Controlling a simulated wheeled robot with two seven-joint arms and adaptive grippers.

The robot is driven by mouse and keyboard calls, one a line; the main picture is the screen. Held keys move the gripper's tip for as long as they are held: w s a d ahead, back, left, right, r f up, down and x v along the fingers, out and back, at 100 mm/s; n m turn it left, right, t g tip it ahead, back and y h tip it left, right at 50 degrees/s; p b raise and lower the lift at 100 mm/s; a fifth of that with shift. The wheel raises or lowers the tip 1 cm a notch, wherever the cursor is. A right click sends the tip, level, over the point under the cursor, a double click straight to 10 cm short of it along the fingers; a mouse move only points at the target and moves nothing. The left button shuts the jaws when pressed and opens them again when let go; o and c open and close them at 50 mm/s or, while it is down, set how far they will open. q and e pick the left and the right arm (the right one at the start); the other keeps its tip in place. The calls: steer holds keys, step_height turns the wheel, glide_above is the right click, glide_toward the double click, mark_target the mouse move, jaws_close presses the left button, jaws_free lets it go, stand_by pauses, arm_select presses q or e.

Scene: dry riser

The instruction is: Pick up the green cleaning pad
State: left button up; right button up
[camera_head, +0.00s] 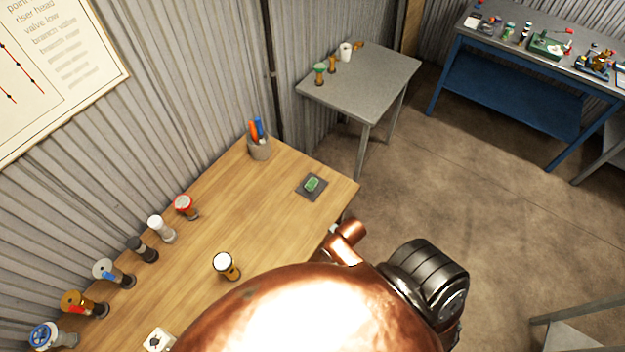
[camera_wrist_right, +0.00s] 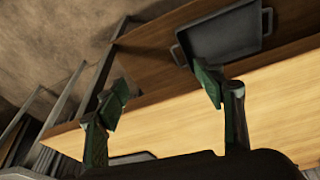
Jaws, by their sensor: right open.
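The green cleaning pad (camera_head: 312,184) lies on a small dark square mat (camera_head: 303,192) near the far right corner of the wooden table in the head view. My right gripper (camera_wrist_right: 163,92) shows in the right wrist view with its two fingers apart and nothing between them. The wooden table's pale edge runs behind the fingers there. The pad does not show in the right wrist view, and my right fingers cannot be made out in the head view. My left gripper is in neither view.
A pen pot (camera_head: 259,148) stands behind the pad. Several valves and fittings line the table's left side, and a short fitting (camera_head: 226,266) stands nearer the middle. A grey table (camera_head: 385,75) and blue bench (camera_head: 510,95) stand beyond. A dark tray (camera_wrist_right: 225,40) shows in the wrist view.

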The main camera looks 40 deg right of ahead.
step_height(320, 180, up, 13)
steer(key=w+p, duration=0.2)
steer(key=p, duration=0.2)
steer(key=n+t+y, duration=0.1)
steer(key=n+y, duration=0.1)
glide_toward(312, 183)
steer(key=f, duration=0.2)
steer(key=w+a+f, duration=0.1)
steer(key=shift+w+f, duration=0.25)
steer(key=shift+w, duration=0.05)
steer(key=shift+d+x, duration=0.15)
steer(key=shift+x, duration=1.15)
steer(key=shift+d+x, duration=0.2)
steer(key=shift+x, duration=1.05)
steer(key=shift+c, duration=0.5)
steer(key=c, duration=0.9)
